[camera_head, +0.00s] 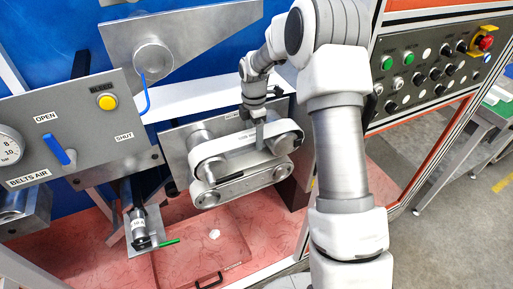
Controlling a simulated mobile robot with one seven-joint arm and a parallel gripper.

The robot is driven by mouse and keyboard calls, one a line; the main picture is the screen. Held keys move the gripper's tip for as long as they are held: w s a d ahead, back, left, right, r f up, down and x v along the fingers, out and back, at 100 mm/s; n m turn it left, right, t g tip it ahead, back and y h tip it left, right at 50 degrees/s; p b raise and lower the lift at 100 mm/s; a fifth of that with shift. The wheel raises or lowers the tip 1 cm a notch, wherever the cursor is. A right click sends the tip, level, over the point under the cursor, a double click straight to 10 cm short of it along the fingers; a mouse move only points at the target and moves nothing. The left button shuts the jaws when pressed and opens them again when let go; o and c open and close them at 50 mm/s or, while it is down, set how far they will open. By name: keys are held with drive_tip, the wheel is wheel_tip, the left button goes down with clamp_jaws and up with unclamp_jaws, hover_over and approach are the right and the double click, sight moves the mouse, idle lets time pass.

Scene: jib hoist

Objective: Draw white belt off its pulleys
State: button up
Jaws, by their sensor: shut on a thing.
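The white belt (232,143) runs as a loop around two grey pulleys on a grey plate in the middle of the view. The left pulley (209,172) and the right pulley (283,143) both sit inside the loop. My gripper (260,138) points down at the belt's upper run, right of its middle, and is shut on the belt there. The fingertips are small in the picture, and my wrist and arm hide part of the plate's upper right.
A panel on the left holds a blue lever (57,150), a yellow button (107,102) and a gauge (8,147). A control box (435,65) stands at right. A small cylinder (139,228) sits below left, above the red floor (262,240).

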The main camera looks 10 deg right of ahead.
idle(0.4)
drive_tip(key=s+d, duration=0.2)
drive_tip(key=s, duration=1)
drive_tip(key=shift+s+d, duration=0.2)
drive_tip(key=shift+s, duration=0.15)
idle(1.8)
drive_tip(key=shift+a, duration=0.1)
drive_tip(key=s+a+b, duration=0.1)
drive_tip(key=s+a, duration=0.1)
drive_tip(key=a, duration=0.8)
drive_tip(key=shift+a+b, duration=0.3)
idle(0.9)
drive_tip(key=shift+s, duration=0.15)
drive_tip(key=s+d+b, duration=0.2)
drive_tip(key=s+d, duration=0.1)
drive_tip(key=s, duration=1.1)
idle(0.7)
